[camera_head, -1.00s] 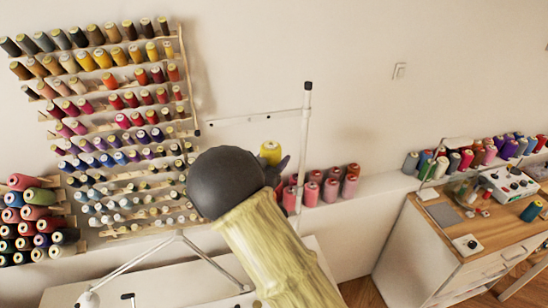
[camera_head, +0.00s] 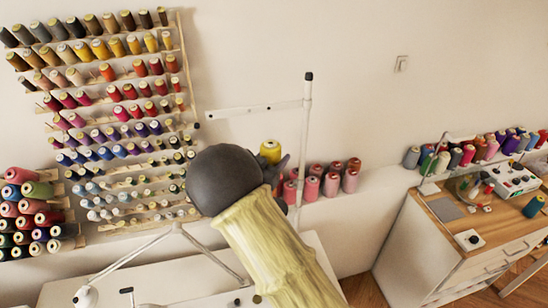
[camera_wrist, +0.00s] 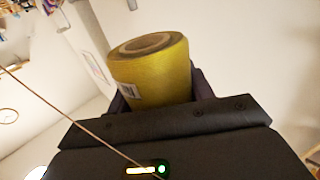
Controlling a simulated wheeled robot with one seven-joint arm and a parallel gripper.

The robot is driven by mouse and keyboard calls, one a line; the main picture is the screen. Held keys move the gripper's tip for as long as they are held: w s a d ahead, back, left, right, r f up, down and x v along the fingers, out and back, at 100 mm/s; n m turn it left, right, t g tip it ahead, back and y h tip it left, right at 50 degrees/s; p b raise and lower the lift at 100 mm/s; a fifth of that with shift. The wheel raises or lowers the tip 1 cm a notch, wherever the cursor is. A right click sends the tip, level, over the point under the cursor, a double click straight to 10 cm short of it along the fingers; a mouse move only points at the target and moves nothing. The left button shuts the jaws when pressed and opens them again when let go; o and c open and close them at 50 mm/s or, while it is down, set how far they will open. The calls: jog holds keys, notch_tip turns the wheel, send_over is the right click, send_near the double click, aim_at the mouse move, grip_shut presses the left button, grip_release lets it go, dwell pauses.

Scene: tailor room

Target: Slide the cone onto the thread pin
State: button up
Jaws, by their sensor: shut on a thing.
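A yellow thread cone (camera_wrist: 150,75) stands upright between the fingers of my gripper (camera_wrist: 157,98) in the wrist view, with its open top showing. My gripper is shut on it. In the head view the cone (camera_head: 270,151) shows just beyond my dark wrist, which hides its lower part and most of my gripper (camera_head: 277,165). A white thread stand (camera_head: 306,125) with an upright post and a side bar rises just right of the cone. I cannot make out a thread pin; my arm may hide it.
A wall rack (camera_head: 110,125) with many coloured spools fills the left. Pink cones (camera_head: 331,184) stand on a ledge (camera_head: 375,190) behind the stand. A wooden-topped cabinet (camera_head: 465,235) with a control box (camera_head: 512,180) is at right.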

jog(key=shift+f, duration=0.25)
jog(key=shift+f+b, duration=0.2)
jog(key=shift+b, duration=0.2)
jog(key=shift+f+b, duration=0.7)
jog(key=shift+f, duration=0.3)
jog(key=shift+s+f, duration=0.1)
dwell(0.3)
jog(key=shift+f, duration=0.15)
jog(key=shift+f+b, duration=0.95)
jog(key=shift+f, duration=0.35)
